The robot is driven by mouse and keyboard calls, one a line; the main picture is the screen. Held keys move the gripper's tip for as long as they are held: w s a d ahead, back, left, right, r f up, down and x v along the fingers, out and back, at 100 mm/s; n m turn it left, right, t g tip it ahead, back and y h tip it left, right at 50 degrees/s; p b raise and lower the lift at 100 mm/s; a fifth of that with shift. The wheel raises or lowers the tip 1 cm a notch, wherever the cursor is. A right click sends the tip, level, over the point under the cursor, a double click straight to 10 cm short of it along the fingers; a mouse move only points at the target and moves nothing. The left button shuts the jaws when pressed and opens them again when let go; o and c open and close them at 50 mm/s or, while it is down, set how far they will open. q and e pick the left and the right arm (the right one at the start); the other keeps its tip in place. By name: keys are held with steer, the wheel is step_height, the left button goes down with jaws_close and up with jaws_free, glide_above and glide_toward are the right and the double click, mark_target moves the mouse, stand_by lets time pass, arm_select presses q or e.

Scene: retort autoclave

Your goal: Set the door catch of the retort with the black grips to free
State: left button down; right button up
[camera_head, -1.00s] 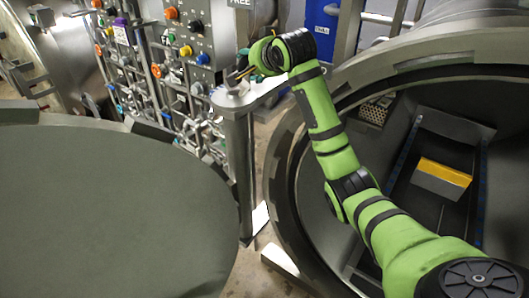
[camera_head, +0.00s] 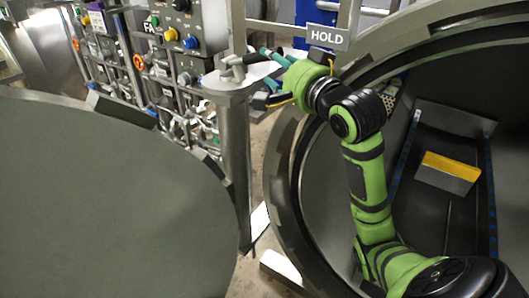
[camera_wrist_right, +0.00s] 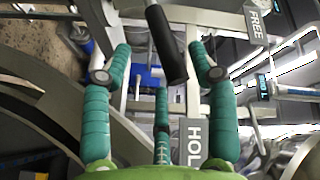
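The catch has a dark cylindrical grip (camera_wrist_right: 166,45), which in the right wrist view lies between the fingertips of my right gripper (camera_wrist_right: 159,50). I cannot tell whether they touch it. In the head view my right gripper (camera_head: 270,76) has its teal fingers spread at the right of the grey catch post (camera_head: 235,140); a small grey handle (camera_head: 238,64) shows on top. A HOLD sign (camera_head: 328,37) stands right behind the gripper. The right wrist view shows that HOLD sign (camera_wrist_right: 194,142) beside the right finger and a FREE sign (camera_wrist_right: 256,22) at upper right. My left gripper is out of view.
The open round retort door (camera_head: 100,200) fills the lower left. The retort mouth (camera_head: 285,170) is on the right, with a yellow-topped box (camera_head: 447,173) inside. A control panel (camera_head: 185,25) with knobs and pipework stands behind.

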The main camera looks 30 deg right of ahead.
steer(key=w+f+n+g+b, duration=0.1)
steer(key=w+f+g, duration=0.1)
steer(key=f, duration=0.9)
steer(key=w+f+n+g+b, duration=0.1)
steer(key=w+f+g, duration=0.1)
steer(key=f, duration=0.9)
steer(key=shift+a, duration=0.15)
steer(key=shift+s+f, duration=0.1)
steer(key=shift+f, duration=0.05)
